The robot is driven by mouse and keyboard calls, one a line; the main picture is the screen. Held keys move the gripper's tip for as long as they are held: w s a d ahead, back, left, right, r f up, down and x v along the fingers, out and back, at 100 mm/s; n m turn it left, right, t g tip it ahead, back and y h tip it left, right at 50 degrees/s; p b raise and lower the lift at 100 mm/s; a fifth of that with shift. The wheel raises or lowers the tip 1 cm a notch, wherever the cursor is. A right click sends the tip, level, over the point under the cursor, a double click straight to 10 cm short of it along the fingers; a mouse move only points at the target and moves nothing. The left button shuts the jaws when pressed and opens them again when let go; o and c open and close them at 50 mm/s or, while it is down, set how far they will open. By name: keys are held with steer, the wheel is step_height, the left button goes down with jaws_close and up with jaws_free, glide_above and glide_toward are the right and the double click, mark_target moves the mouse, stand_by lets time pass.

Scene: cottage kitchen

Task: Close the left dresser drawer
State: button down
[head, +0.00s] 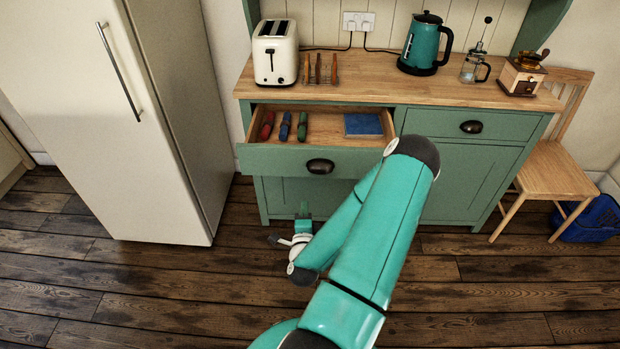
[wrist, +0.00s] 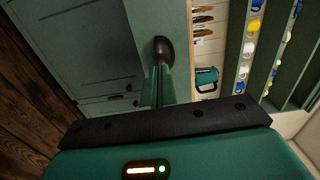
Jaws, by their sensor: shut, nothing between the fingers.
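The left dresser drawer (head: 265,160) is pulled out from the green dresser, with its inside showing in the head view. Its front carries a dark cup handle (head: 320,166). The handle also shows in the wrist view (wrist: 163,48), on the green drawer front (wrist: 150,15). My gripper (head: 303,210) is shut and empty, in front of the dresser and below the drawer front in the head view. In the wrist view the closed fingers (wrist: 160,80) point at the handle and overlap its lower end. I cannot tell whether they touch it.
The drawer holds red, blue and green items (head: 285,126) and a blue book-like item (head: 363,124). The right drawer (head: 470,124) is shut. A fridge (head: 110,120) stands left, a wooden chair (head: 555,170) right. A toaster (head: 275,55) and kettle (head: 425,45) stand on top. Floor in front is clear.

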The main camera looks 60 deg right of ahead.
glide_toward(310, 171)
steer(key=shift+m, duration=0.4)
steer(key=x, duration=0.6)
steer(key=shift+w+d, duration=0.15)
steer(key=shift+d, duration=0.2)
steer(key=shift+d, duration=0.1)
